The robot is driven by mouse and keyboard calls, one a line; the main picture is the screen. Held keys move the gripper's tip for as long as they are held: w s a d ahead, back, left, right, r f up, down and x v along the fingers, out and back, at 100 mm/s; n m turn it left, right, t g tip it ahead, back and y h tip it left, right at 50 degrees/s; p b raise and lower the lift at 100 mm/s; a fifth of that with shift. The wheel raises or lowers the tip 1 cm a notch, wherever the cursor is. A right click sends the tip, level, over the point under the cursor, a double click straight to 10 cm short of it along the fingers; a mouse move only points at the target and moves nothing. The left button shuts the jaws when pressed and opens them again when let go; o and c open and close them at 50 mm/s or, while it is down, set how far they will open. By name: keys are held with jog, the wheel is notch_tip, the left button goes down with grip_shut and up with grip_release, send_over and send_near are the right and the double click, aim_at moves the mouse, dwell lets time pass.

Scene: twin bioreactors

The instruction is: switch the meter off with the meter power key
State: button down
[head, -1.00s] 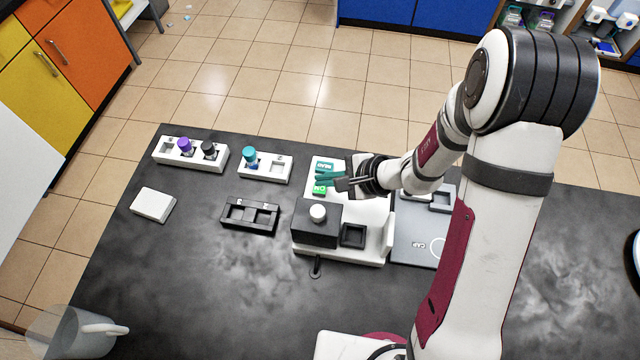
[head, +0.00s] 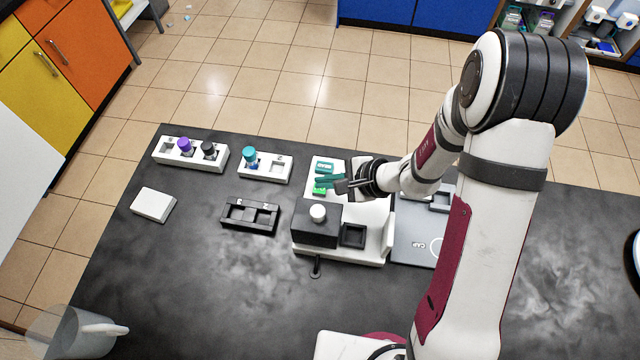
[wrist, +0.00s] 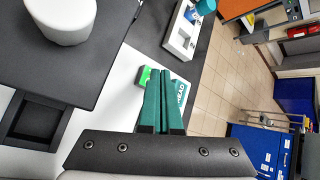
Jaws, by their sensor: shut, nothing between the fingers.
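The meter (head: 374,217) is a white instrument with a dark block and a round white knob (head: 318,212) on its near part. Behind the block are a small bright green key (head: 319,190) and a teal READ key (head: 325,166). The green key (wrist: 144,77) also shows in the wrist view, just left of my fingertips. The teal key (wrist: 182,92), partly hidden by the fingers, lies to their right. My gripper (head: 322,182), with teal fingers, is shut and empty over the panel. The fingertips (wrist: 163,74) are close beside the green key; I cannot tell whether they touch it.
A white rack (head: 263,178) with a teal-capped vial and another rack (head: 160,158) with purple and black caps stand left of the meter. A black holder (head: 232,225), a white box (head: 153,204) and a clear jug (head: 75,335) are on the dark bench. The front-middle bench is clear.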

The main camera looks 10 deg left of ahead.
aim_at(325, 191)
jog(key=shift+f, duration=0.25)
dwell(0.3)
jog(key=shift+r, duration=3.75)
jog(key=s+r+n+g, duration=0.2)
jog(key=s+r+n, duration=0.2)
jog(key=s+r, duration=0.35)
jog(key=s+d+r+n+g+h, duration=0.1)
jog(key=s+d+r+n+h, duration=0.1)
jog(key=s+d+h, duration=0.4)
jog(key=s+d+n, duration=0.1)
jog(key=s+d, duration=0.3)
jog(key=s, duration=0.3)
jog(key=shift+s+d, duration=0.25)
jog(key=shift+d, duration=0.15)
